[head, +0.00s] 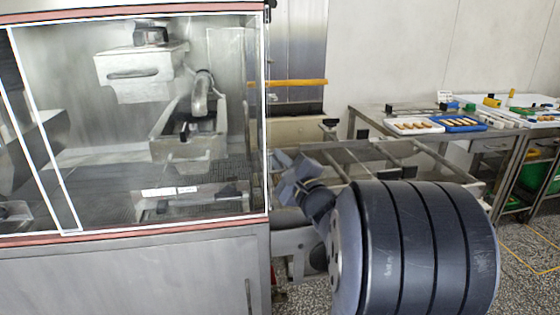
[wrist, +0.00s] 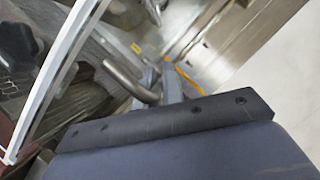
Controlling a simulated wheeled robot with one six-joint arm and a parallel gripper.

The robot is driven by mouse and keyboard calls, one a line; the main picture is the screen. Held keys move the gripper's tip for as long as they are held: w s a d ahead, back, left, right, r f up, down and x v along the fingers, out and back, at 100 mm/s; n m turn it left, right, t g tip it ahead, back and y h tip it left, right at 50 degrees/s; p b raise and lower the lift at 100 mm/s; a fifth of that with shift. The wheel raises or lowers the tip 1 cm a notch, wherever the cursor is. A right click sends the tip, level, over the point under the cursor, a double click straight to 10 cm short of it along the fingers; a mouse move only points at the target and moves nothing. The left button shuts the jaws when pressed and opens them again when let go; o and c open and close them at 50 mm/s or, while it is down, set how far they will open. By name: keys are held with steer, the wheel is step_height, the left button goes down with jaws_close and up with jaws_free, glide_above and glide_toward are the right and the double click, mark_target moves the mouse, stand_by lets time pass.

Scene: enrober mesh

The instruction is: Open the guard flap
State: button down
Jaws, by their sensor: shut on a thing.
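The guard flap (head: 110,130) is a large clear panel with a white frame on the front of the steel enrober at left in the head view. It looks closed, its bottom edge along the pink-red sill. Its white frame (wrist: 60,75) also slants across the left of the wrist view. My gripper (head: 282,183) is at the flap's lower right edge, beyond my large dark arm joint. In the wrist view my gripper (wrist: 172,82) shows only in part behind my dark wrist housing. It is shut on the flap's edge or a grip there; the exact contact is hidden.
Right of the enrober is a steel rail frame (head: 400,153). Behind it stands a steel table (head: 365,112) with white and blue trays of food pieces. A yellow-orange bar (head: 300,83) crosses the steel panel at the back. Speckled floor is free at lower right.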

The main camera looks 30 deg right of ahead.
steer(key=shift+d, duration=0.15)
steer(key=s+d+r+n+g+p, duration=0.1)
steer(key=s+d+r+n+p, duration=0.2)
steer(key=d, duration=0.4)
steer(key=s+d+r+n+g+p, duration=0.1)
steer(key=d+r+n, duration=0.2)
steer(key=d+r, duration=0.3)
steer(key=s+d+r+n+g+p, duration=0.1)
steer(key=s+d+r+n+p, duration=0.1)
steer(key=d, duration=0.6)
steer(key=s+d+r+n+g+h+p, duration=0.1)
steer(key=d+r+n+p, duration=0.2)
steer(key=r+p, duration=0.4)
steer(key=s+d+r+n+g+h+p, duration=0.1)
steer(key=d+r+n+p, duration=0.3)
steer(key=r, duration=1.2)
steer(key=shift+s+d+r+g+p, duration=0.3)
steer(key=shift+d+g+p, duration=0.3)
steer(key=shift+p, duration=1.4)
